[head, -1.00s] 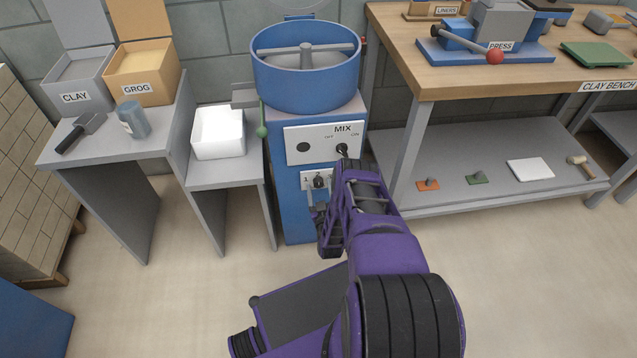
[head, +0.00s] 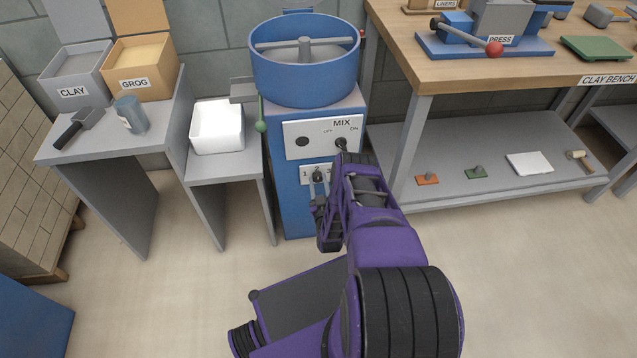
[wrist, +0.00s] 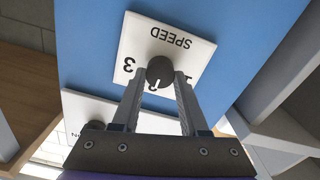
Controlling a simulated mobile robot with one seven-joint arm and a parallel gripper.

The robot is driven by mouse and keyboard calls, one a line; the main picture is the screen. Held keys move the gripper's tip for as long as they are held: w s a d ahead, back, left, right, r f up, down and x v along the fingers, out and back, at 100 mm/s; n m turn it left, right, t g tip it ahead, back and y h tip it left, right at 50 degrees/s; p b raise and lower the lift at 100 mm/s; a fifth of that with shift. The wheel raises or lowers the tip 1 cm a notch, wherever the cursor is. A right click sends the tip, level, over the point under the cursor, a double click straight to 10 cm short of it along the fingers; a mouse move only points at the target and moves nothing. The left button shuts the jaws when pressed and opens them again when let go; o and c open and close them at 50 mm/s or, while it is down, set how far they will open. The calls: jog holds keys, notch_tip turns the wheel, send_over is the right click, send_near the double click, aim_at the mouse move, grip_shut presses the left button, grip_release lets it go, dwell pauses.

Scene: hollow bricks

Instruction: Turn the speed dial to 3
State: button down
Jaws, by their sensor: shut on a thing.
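The speed dial (wrist: 160,70) is a dark round knob on a white plate (wrist: 172,32) marked SPEED, 1, 2 and 3, upside down in the wrist view. My gripper (wrist: 161,75) is shut on the dial, one finger on each side. In the head view the dial (head: 318,176) is on the front of the blue mixer (head: 290,205), with my gripper (head: 318,188) at it from below.
Just above the dial is the MIX panel (head: 300,155) with an OFF/ON switch (head: 341,145), close to my arm. A green-knobbed lever (head: 261,126) hangs at the mixer's left. A grey side table with a white bin (head: 217,140) stands left; the clay bench (head: 440,80) stands right.

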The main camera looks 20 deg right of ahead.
jog(key=m, duration=0.4)
jog(key=shift+d+m, duration=0.1)
jog(key=shift+m, duration=0.3)
jog(key=m, duration=0.4)
jog(key=shift+m, duration=0.4)
jog(key=shift+c, duration=2.1)
grip_release()
jog(key=shift+s, duration=0.1)
